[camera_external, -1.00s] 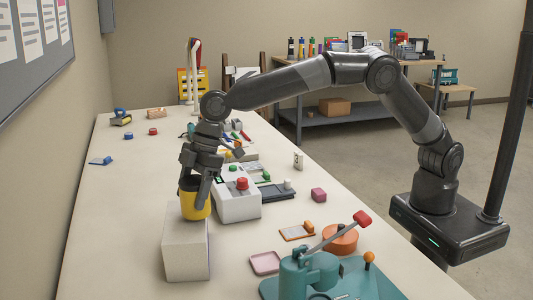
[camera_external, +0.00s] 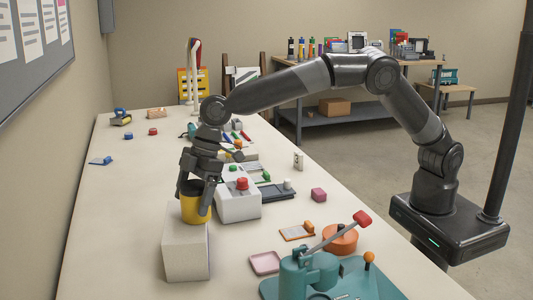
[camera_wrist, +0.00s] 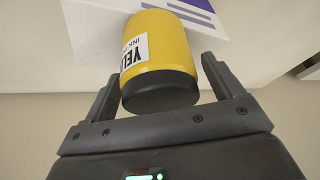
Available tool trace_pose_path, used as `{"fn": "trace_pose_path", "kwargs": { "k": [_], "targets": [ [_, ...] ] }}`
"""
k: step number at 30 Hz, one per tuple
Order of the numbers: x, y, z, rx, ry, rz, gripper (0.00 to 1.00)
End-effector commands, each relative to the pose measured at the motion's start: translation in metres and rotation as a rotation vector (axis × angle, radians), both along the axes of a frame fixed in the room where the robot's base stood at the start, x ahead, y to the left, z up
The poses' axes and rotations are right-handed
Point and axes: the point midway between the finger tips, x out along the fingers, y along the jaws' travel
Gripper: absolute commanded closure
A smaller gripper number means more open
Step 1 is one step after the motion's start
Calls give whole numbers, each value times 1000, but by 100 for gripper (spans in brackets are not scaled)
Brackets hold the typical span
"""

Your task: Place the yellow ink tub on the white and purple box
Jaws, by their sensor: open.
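The yellow ink tub (camera_external: 196,208) with a dark lid stands upright on top of the white and purple box (camera_external: 186,252). In the wrist view the yellow ink tub (camera_wrist: 160,52) shows its label, and the white and purple box (camera_wrist: 225,22) is beyond it. My gripper (camera_external: 197,198) is around the upper part of the tub, with one finger on each side. It is open; in the wrist view gaps show between the fingers (camera_wrist: 160,85) and the tub. The box stands on the long table, and its purple side is mostly hidden in the external view.
Right of the box are a white device with a red knob (camera_external: 238,200), a pink tray (camera_external: 265,262), an orange round container (camera_external: 341,238) and a teal lever press (camera_external: 310,272). The table (camera_external: 120,215) is clear to the left.

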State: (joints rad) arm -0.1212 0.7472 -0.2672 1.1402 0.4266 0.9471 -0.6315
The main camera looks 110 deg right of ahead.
Motion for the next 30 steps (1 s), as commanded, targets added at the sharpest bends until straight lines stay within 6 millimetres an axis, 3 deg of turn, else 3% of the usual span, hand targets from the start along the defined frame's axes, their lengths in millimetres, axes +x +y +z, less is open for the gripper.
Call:
{"fn": "trace_pose_path", "kwargs": {
  "k": [5,16,26,30],
  "targets": [
    [-7,-3,23,1,-4,0,14],
    [-34,-15,93,1,-4,0,14],
    [-43,-17,113,0,-1,0,14],
    [-56,-19,125,7,-6,-16,14]
  ]
}}
